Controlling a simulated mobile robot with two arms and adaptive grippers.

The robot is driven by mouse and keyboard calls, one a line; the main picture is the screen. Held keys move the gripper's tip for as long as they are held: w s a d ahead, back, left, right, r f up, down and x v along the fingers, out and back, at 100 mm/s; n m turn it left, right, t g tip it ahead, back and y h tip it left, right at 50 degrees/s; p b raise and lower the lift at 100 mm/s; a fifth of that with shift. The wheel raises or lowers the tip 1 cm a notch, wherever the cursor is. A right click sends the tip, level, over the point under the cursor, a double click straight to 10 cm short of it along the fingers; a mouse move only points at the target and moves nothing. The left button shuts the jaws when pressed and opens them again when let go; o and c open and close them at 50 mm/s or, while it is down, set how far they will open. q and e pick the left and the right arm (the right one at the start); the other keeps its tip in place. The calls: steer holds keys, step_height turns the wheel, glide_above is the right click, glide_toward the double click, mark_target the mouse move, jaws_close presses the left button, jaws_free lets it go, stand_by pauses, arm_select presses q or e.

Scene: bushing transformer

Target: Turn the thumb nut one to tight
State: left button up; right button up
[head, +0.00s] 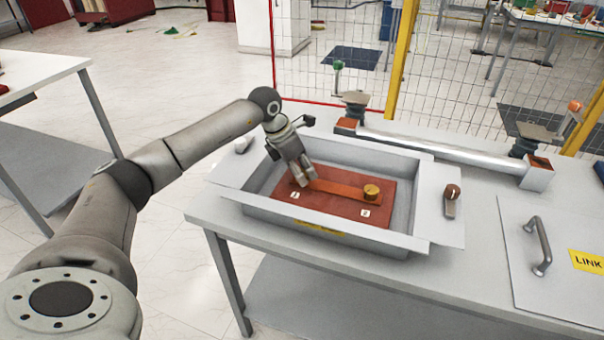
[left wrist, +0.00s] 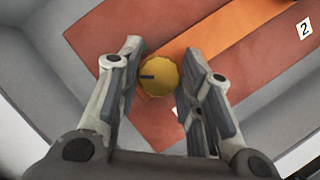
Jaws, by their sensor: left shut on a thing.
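My left gripper (head: 303,180) reaches down into the grey open tray on the table, over the left end of the copper link bar (head: 335,188). In the left wrist view my left gripper (left wrist: 163,72) has its two fingers on either side of thumb nut one (left wrist: 159,77), a round yellow knurled nut with a dark mark on its top. The gripper is shut on this nut. In the head view the fingers hide it. A second brass-coloured thumb nut (head: 372,191) sits on the right end of the bar. My right gripper is not in view.
The grey tray (head: 320,240) has raised walls around the red-brown board (head: 330,205), which bears labels 1 and 2. A small lever (head: 451,199) sits on the tray's right flange. A panel with a handle (head: 540,247) lies further right. A wire fence stands behind.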

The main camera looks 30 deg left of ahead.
arm_select(q)
steer(key=m, duration=0.2)
steer(key=m+g+h+b, duration=0.1)
steer(key=m, duration=0.2)
steer(key=shift+w+m+g+h, duration=0.1)
steer(key=shift+m+g+h, duration=0.2)
steer(key=m, duration=0.2)
steer(key=m+g+b, duration=0.1)
steer(key=m, duration=0.1)
steer(key=shift+r+g+h, duration=0.1)
steer(key=shift+g+h, duration=0.2)
steer(key=shift+a+m, duration=0.1)
steer(key=shift+m, duration=0.2)
steer(key=o, duration=1)
